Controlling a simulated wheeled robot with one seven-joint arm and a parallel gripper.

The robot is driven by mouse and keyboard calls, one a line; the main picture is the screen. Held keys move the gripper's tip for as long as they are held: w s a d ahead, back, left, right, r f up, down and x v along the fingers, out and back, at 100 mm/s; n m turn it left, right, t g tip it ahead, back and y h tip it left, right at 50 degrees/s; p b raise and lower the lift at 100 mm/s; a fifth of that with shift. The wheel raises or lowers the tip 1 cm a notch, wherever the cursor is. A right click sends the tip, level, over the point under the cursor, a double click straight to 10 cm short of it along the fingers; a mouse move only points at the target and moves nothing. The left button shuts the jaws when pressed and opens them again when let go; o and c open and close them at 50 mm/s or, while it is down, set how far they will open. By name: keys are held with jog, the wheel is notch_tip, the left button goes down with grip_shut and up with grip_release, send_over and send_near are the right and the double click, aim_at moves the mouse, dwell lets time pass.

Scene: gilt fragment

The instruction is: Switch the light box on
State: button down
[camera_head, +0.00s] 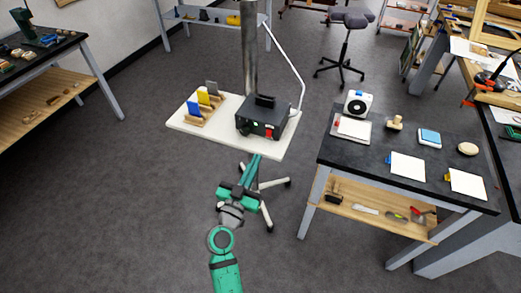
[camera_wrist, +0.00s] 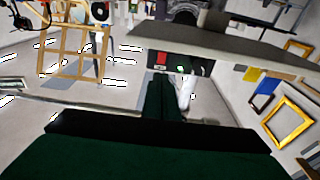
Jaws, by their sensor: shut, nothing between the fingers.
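A black box (camera_head: 263,117) with a handle on top stands on a small white table (camera_head: 232,132) in the head view. Its front has a red switch (camera_head: 268,133), a small green light and a dark knob. The wrist view shows the red switch (camera_wrist: 161,61) and the lit green light (camera_wrist: 181,69). A flat white-topped panel (camera_head: 352,128) lies on the right-hand bench. I cannot tell from any label which is the light box. My gripper (camera_head: 256,158) is shut and empty at the white table's front edge, below and in front of the switch; its fingers (camera_wrist: 161,80) point at the box's front.
A wooden rack (camera_head: 204,104) with blue, yellow and grey cards stands left of the box. A grey pole (camera_head: 249,50) rises behind it. The black-topped bench (camera_head: 375,155) at right holds a white fan-like device (camera_head: 358,103) and pads. The floor at left is clear.

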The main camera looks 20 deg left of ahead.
jog(key=s, duration=0.4)
jog(key=shift+a+f, duration=0.15)
jog(key=shift+f, duration=0.15)
jog(key=s+d+f+n+g+y, duration=0.1)
jog(key=s+d+f+g, duration=0.1)
jog(key=s+d+f, duration=0.45)
jog(key=s+d+f+n+g+y, duration=0.15)
jog(key=s+d+f, duration=0.25)
jog(key=s+f, duration=0.4)
jog(key=s+d+r+m+h, duration=0.1)
jog(key=s+d+r, duration=0.2)
jog(key=s, duration=0.6)
jog(key=s+d+r+m+h, duration=0.1)
jog(key=s+d+r, duration=0.3)
jog(key=s, duration=0.5)
jog(key=shift+s+d+g, duration=0.25)
jog(key=shift+d+g, duration=0.1)
jog(key=shift+d, duration=0.9)
